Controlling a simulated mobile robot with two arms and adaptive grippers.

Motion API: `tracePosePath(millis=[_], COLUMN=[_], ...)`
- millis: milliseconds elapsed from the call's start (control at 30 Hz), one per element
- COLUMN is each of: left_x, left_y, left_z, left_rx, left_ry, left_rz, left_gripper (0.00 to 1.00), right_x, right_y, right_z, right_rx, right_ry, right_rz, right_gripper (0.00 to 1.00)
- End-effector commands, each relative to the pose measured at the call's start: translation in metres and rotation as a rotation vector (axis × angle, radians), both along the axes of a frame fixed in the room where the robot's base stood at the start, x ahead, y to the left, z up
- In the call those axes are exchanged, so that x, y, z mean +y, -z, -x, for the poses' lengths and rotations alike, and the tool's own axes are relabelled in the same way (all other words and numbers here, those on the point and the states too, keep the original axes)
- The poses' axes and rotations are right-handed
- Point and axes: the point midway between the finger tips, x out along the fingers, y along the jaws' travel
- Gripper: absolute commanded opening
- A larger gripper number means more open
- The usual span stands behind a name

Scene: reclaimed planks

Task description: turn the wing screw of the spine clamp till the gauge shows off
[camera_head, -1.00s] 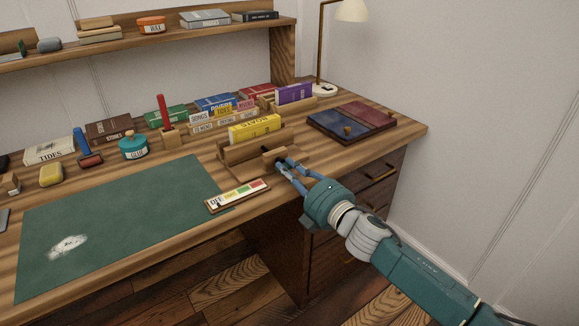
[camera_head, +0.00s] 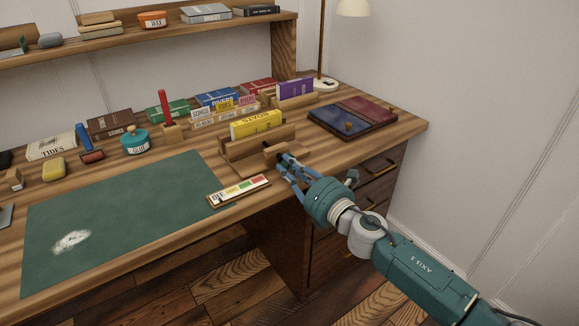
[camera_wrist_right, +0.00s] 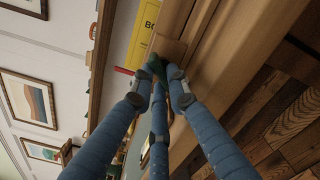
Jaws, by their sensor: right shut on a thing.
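The spine clamp (camera_head: 240,150) is a wooden press near the desk's front edge, with a yellow book (camera_head: 256,124) upright in it. The book also shows in the wrist view (camera_wrist_right: 145,35). My right gripper (camera_head: 284,164) is shut on the wing screw at the clamp's front. Its blue fingers hide most of the screw; in the wrist view the fingertips (camera_wrist_right: 158,76) meet around a dark greenish piece against the wood. The gauge (camera_head: 239,190) lies left of the gripper, a pale strip with OFF at its left and coloured bands; its pointer is too small to read. My left gripper is not in view.
A green mat (camera_head: 120,220) covers the desk's left front. A blue book (camera_head: 335,121) and a red book lie flat to the right. A glue pot (camera_head: 135,143), a red-handled tool (camera_head: 168,115) and several small books stand behind. Drawers are below the right gripper.

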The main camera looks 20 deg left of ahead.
Motion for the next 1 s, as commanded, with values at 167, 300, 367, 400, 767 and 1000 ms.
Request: tracePosePath(millis=[167,300,367,400,767,1000], left_x=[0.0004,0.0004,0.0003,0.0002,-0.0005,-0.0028], left_y=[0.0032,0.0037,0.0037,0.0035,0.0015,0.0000], left_z=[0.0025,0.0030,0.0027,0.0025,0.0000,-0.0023], left_rx=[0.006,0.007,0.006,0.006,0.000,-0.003], left_ry=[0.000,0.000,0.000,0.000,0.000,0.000], left_rz=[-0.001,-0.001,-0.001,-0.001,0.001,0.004], left_gripper=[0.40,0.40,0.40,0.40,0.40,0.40], right_x=[-0.0001,-0.0001,-0.0001,-0.0001,-0.0001,-0.0005], right_y=[0.0034,0.0035,0.0036,0.0035,0.0032,0.0016], right_z=[0.0007,0.0007,0.0007,0.0007,0.0006,0.0004], right_rx=[-0.033,-0.044,-0.045,-0.046,-0.045,-0.047], right_ry=[-0.001,-0.001,-0.001,-0.001,-0.001,0.000], right_rz=[0.031,0.040,0.041,0.042,0.040,0.039], right_gripper=[0.00,0.00,0.00,0.00,0.23,0.23])
